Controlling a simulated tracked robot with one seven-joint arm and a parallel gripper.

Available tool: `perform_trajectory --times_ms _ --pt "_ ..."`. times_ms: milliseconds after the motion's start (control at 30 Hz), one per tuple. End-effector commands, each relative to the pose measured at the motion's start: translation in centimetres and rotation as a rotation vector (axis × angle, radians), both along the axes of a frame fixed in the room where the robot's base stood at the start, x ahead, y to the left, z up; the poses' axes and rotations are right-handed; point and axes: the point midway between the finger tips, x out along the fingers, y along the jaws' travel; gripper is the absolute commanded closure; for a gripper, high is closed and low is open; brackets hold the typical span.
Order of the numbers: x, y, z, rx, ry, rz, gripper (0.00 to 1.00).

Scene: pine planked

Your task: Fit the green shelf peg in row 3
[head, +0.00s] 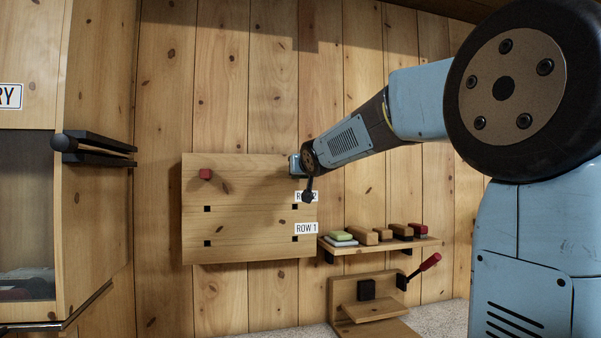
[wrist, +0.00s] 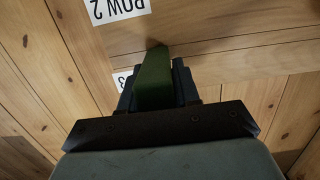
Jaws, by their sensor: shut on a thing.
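My gripper (wrist: 154,82) is shut on the green shelf peg (wrist: 153,72), which points toward the pegboard (head: 245,230). The peg's far tip is at or very near the board face; I cannot tell if it has entered a hole. In the head view, my gripper (head: 296,166) is at the board's upper right and hides the right end of the top row and the peg. A red peg (head: 205,174) sits at the left of that top row. In the wrist view, the row 3 label (wrist: 122,80) is mostly hidden, beside the peg.
Dark square holes show in the rows labelled ROW 2 (head: 307,196) and ROW 1 (head: 306,228). A small ledge (head: 385,246) at lower right holds several blocks, one green. A bracket with a red-handled lever (head: 430,262) stands below it. A cabinet (head: 95,180) stands at left.

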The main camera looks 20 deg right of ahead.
Motion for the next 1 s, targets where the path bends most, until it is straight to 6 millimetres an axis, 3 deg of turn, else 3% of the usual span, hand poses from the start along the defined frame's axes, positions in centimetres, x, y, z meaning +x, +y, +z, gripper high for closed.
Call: perform_trajectory --times_ms 200,233,533,833,1000 --pt "0.4 0.0 0.0 0.0 -0.001 0.0 1.0" --pt "0.4 0.0 0.0 0.0 -0.001 0.0 0.68" --pt "0.4 0.0 0.0 0.001 0.0 0.0 0.39" --pt "0.2 0.0 0.0 0.001 0.0 -0.001 0.39" --pt "-1.2 -0.1 0.3 0.002 -0.001 -0.001 0.39"
